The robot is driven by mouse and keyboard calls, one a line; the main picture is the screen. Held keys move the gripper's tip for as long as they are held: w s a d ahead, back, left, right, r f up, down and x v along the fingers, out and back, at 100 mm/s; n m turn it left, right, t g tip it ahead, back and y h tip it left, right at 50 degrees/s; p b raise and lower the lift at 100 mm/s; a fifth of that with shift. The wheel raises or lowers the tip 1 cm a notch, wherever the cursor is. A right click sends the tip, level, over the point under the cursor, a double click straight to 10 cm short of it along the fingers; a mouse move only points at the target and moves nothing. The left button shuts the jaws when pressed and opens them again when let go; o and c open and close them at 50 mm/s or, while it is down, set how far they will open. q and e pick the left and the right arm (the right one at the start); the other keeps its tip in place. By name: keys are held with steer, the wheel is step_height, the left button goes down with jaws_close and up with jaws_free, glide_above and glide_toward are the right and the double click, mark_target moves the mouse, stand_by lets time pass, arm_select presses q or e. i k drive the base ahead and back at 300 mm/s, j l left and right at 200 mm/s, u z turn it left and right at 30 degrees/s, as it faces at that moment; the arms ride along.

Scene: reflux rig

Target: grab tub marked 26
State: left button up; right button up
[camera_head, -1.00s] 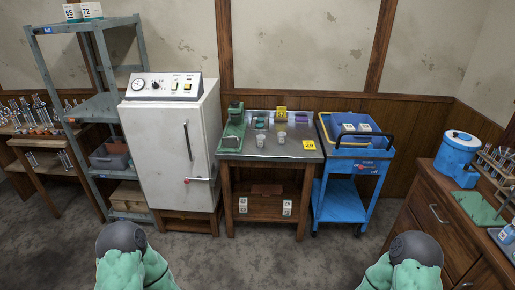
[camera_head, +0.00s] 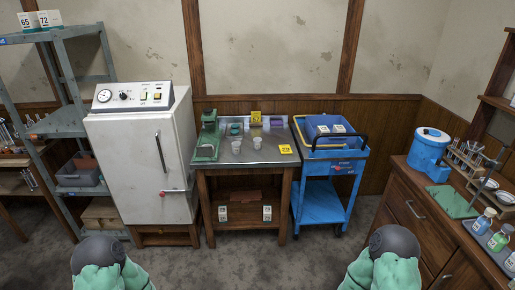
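I cannot read the number 26 on anything in the head view. White boxes marked 65 (camera_head: 27,21) and 72 (camera_head: 49,19) stand on top of the shelf rack at the far left. Two small white labelled containers (camera_head: 223,213) (camera_head: 267,213) stand on the table's lower shelf, their numbers too small to read. Only parts of my arms show at the bottom edge; both grippers are out of view.
A metal-topped table (camera_head: 262,157) holds cups and a yellow 29 tag (camera_head: 286,149). A white cabinet (camera_head: 145,160) stands left of it, a blue cart (camera_head: 322,201) right. A wooden counter (camera_head: 415,222) with bottles lies at right. The floor ahead is clear.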

mark_target(236, 148)
steer(key=i+u, duration=0.1)
steer(key=u, duration=0.5)
steer(key=i+l+u, duration=0.6)
steer(key=l+u, duration=0.15)
steer(key=l, duration=0.2)
steer(key=i+l+u, duration=0.2)
steer(key=l, duration=0.2)
